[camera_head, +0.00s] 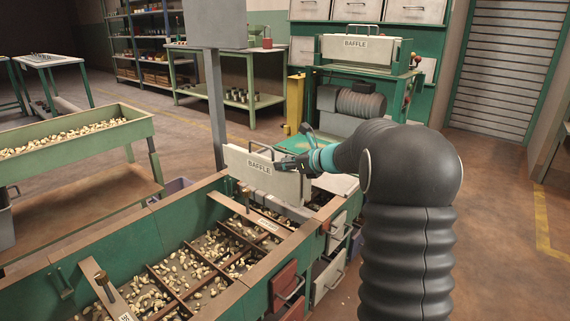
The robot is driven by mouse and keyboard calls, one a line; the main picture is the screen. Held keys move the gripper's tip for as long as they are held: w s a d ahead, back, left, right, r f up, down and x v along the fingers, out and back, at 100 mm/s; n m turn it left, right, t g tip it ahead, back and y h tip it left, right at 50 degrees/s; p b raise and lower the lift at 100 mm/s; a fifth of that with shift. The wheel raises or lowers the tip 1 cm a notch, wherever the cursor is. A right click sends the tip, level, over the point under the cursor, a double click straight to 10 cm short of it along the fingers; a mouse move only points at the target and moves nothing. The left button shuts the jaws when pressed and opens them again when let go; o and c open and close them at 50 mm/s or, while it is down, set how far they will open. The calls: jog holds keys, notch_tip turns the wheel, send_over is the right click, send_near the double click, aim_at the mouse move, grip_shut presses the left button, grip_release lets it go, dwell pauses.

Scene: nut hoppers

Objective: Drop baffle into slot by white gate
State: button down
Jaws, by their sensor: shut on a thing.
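A white baffle (278,185) with a top handle and the label "BAFFLE" stands upright over the far part of the green hopper (110,246). My gripper (286,164) is shut on it near its upper right side. The baffle's lower edge is close to the hopper's dividers; I cannot tell whether it sits in a slot or hangs just above. A white gate (329,272) with a handle is on the hopper's right side. A red gate (286,284) is nearer, and another pale gate (335,233) is farther back.
The hopper holds nuts between brown dividers, with wooden crossbars (250,213) on top. A grey post (216,105) rises behind it. A second baffle (359,48) rests on a green machine at the back. Another nut trough (75,148) stands left. Open floor lies right.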

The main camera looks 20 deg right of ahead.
jog(key=b, duration=0.4)
send_over(285, 201)
jog(key=w, duration=0.2)
jog(key=shift+s+d+f, duration=0.1)
jog(key=shift+f, duration=1.25)
jog(key=shift+s+d+f, duration=0.1)
jog(key=shift+f, duration=1.25)
jog(key=shift+f+b, duration=0.65)
jog(key=shift+f, duration=3.55)
jog(key=c, duration=0.9)
grip_release()
jog(key=shift+f, duration=0.1)
jog(key=shift+f, duration=0.1)
jog(key=v, duration=1.2)
